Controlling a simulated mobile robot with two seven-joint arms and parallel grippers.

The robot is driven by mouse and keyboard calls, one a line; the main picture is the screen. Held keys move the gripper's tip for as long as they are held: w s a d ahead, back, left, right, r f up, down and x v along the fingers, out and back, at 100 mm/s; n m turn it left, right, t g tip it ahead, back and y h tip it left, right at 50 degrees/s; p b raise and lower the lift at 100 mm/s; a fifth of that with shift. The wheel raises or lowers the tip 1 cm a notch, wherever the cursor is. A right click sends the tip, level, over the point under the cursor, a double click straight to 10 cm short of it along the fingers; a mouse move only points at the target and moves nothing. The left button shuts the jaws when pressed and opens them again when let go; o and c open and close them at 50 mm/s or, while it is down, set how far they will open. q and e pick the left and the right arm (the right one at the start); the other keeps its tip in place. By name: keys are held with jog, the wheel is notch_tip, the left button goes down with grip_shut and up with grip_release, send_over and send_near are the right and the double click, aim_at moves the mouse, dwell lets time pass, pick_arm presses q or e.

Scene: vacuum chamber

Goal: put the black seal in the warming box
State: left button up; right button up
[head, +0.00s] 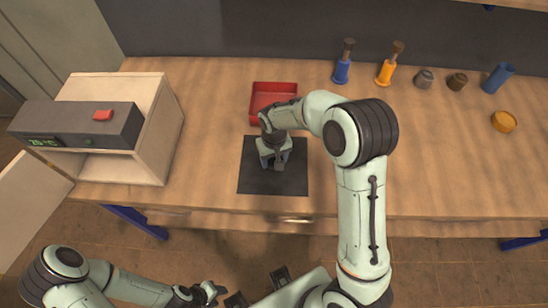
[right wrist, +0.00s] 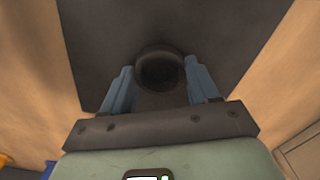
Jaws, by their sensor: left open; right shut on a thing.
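The black seal (right wrist: 160,68) is a dark ring held between the blue fingers of my right gripper (right wrist: 160,85) in the right wrist view. In the head view my right gripper (head: 276,163) is over the black mat and hides most of the seal. The gripper is shut on the seal; whether the seal touches the mat I cannot tell. The warming box (head: 160,130) is a beige box at the left of the table, with its door (head: 32,190) swung open at the left. My left gripper (head: 207,292) is open and empty, below the table's front edge.
The black mat (head: 257,184) lies in front of a red tray (head: 275,89). The box's dark panel (head: 75,125) has a red button and a display.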

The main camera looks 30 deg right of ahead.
jog(key=shift+f, duration=0.1)
jog(key=o, duration=1.1)
